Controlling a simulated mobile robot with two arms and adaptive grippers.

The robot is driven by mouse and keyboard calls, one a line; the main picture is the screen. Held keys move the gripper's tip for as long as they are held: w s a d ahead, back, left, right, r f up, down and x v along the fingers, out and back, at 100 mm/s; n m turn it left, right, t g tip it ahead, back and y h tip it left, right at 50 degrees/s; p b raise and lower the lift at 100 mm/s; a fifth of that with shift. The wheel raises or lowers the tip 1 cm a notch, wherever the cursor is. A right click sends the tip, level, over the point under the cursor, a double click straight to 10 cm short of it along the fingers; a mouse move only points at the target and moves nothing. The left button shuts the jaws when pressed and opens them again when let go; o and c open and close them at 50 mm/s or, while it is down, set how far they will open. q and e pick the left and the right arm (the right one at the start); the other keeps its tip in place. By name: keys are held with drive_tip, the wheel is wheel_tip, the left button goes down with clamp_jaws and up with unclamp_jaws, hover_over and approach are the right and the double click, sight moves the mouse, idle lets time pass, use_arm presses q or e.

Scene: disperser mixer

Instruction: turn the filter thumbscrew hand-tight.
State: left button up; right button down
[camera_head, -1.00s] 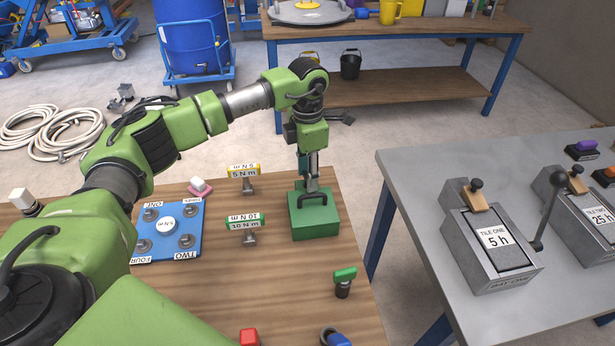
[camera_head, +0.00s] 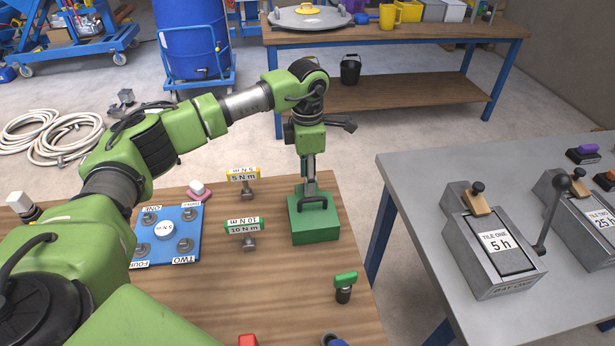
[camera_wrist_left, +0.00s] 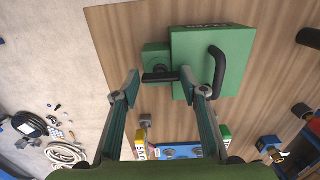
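A green filter box (camera_head: 314,222) stands at the right edge of the wooden bench, with a black handle on it. In the left wrist view the box (camera_wrist_left: 205,50) shows lettering at its edge and the curved handle (camera_wrist_left: 216,70). A dark bar-shaped thumbscrew (camera_wrist_left: 160,76) sits beside a smaller green block joined to the box. My left gripper (camera_head: 310,188) points down at the box. In the left wrist view its two fingers (camera_wrist_left: 160,88) are apart, one on each side of the bar; whether they touch it I cannot tell. The right gripper is not in view.
Yellow 5 N m (camera_head: 243,174) and green 10 N m (camera_head: 243,226) tools stand left of the box. A blue plate (camera_head: 166,252) with several bolts lies further left. A green-topped knob (camera_head: 345,283) stands in front. A grey table (camera_head: 415,172) is across a gap.

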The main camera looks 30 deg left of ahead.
use_arm(q)
drive_tip(key=shift+o, duration=0.5)
wheel_tip(320, 180, up, 12)
idle(0.3)
drive_tip(key=shift+s, duration=0.1)
idle(0.4)
